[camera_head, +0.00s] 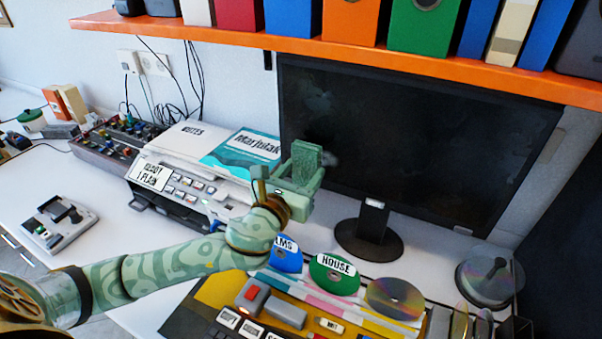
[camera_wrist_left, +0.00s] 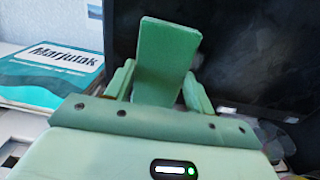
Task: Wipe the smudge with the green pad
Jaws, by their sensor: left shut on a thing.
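My left gripper (camera_head: 303,176) is shut on the green pad (camera_head: 306,157), in front of the left part of the dark monitor screen (camera_head: 420,135). In the left wrist view the pad (camera_wrist_left: 167,62) stands upright between the two fingers of the gripper (camera_wrist_left: 160,85). A pale grey smudge (camera_head: 331,159) shows on the screen just right of the pad, partly hidden behind it. Fainter cloudy patches show elsewhere on the screen. I cannot tell whether the pad touches the screen. My right gripper is not in view.
A printer (camera_head: 190,180) with a teal Marjutak booklet (camera_head: 240,153) stands left of the monitor. Below is a yellow disc console (camera_head: 225,290) with several discs. A disc spindle (camera_head: 488,275) stands at right. An orange shelf (camera_head: 330,48) with binders hangs above.

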